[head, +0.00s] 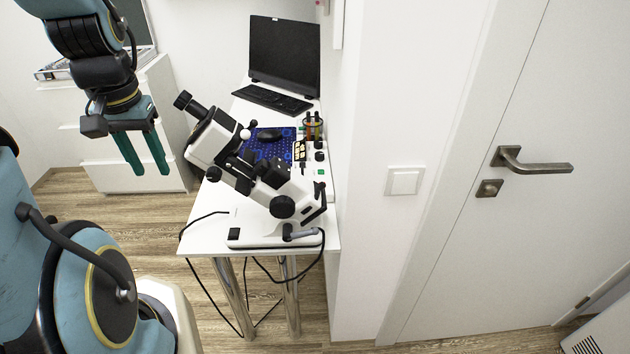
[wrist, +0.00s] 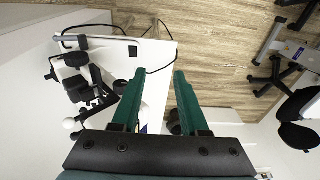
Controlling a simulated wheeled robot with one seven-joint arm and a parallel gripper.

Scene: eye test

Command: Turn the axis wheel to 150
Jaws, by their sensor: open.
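The white and black eye instrument (head: 215,140) stands on the narrow white table, its tube and eyepiece tilted up to the left. It has several black knobs, among them a large round black knob (head: 283,206) low on its side. I cannot tell which part is the axis wheel, and no scale or number is readable. My gripper (head: 150,170) is open and empty, to the left of the instrument and apart from it. In the wrist view my gripper (wrist: 160,75) points over the table edge and floor, with the instrument (wrist: 80,85) at the left.
The white table (head: 205,232) also holds a monitor (head: 284,55), a keyboard (head: 272,98), a mouse on a blue mat and a small control box. Black cables hang at its front. A wall and door (head: 540,220) stand at right. A drawer cabinet (head: 125,177) stands behind my gripper.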

